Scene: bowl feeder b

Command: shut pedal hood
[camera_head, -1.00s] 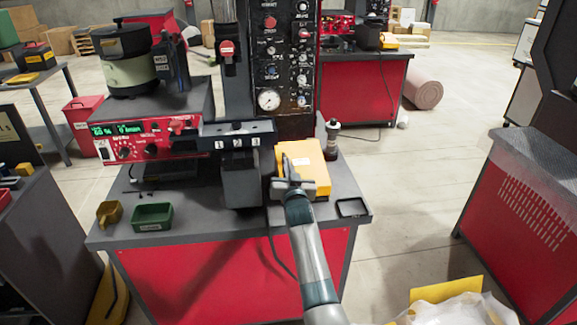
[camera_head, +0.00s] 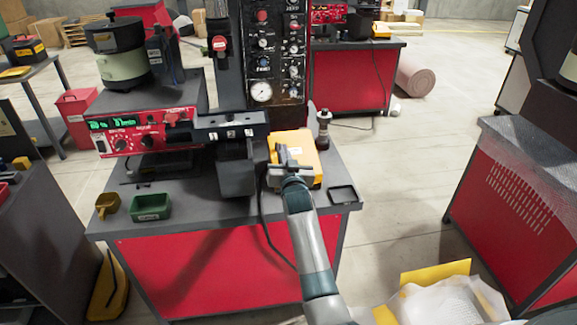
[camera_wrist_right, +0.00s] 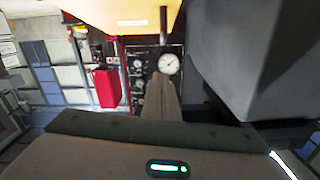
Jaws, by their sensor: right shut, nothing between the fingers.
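The yellow pedal hood (camera_head: 302,152) sits on the right side of the grey workbench, right of the machine's column. It also shows as a yellow-orange surface at the top of the right wrist view (camera_wrist_right: 128,14). My right gripper (camera_head: 284,156) is shut and empty, at the hood's near left part. In the right wrist view its fingers (camera_wrist_right: 161,85) are together, pointing toward the gauge panel. I cannot tell whether the fingers touch the hood. The inside of the hood is hidden. My left gripper is not in view.
A control panel with a gauge (camera_head: 262,91) stands behind the hood. A dark block (camera_head: 236,170) is just left of my gripper. A black tray (camera_head: 343,194) and a dark-topped post (camera_head: 323,128) are to the right. A green bin (camera_head: 151,207) is at the left.

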